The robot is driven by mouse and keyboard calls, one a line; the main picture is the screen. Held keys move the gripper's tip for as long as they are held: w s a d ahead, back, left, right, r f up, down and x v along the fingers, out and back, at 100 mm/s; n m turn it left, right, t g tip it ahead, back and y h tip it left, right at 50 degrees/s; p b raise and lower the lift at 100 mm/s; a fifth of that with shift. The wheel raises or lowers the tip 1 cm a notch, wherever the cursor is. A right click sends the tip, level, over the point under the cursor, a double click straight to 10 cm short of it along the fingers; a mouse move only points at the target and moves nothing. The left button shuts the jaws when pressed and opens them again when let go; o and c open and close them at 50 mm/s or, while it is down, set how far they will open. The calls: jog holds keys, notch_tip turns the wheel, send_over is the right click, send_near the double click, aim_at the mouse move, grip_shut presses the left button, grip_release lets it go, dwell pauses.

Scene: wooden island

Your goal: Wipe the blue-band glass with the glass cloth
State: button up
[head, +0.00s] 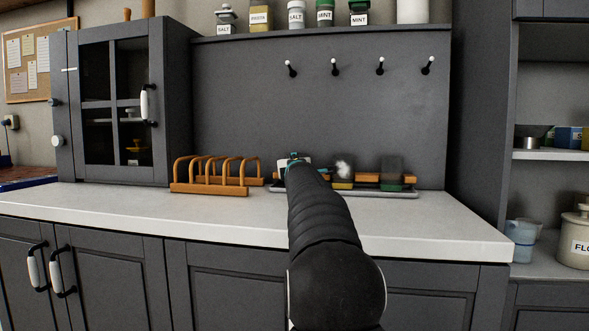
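My arm reaches from the bottom of the head view to the back of the counter and hides most of its own end. My gripper (294,158) shows only as a small piece at the arm's tip, and its fingers cannot be made out. A small white and teal patch shows there; I cannot tell whether it is the blue-band glass. Right of it, a see-through glass with a yellowish band (342,184) and one with a green band (391,186) stand on a shallow grey tray (375,193). A white patch shows at the yellowish one. I cannot identify the glass cloth.
A wooden rack (210,188) stands left of the tray, near the grey cabinet (123,105). Several hooks (335,68) on the back panel are empty. Labelled jars (325,14) stand on the shelf above. The white counter (440,225) is clear at the right and along the front.

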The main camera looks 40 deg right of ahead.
jog(key=shift+w+r+p, duration=0.15)
jog(key=shift+w+p, duration=0.05)
jog(key=shift+p, duration=0.5)
jog(key=shift+f+b, duration=0.2)
jog(key=shift+b, duration=0.1)
jog(key=shift+a, duration=0.15)
jog(key=shift+p, duration=0.4)
jog(key=shift+r+p, duration=0.2)
jog(key=shift+p, duration=0.2)
jog(key=shift+w+a+f, duration=0.15)
jog(key=shift+w+f, duration=0.1)
jog(key=shift+w, duration=0.05)
jog(key=shift+s+b, duration=0.1)
jog(key=shift+b, duration=0.25)
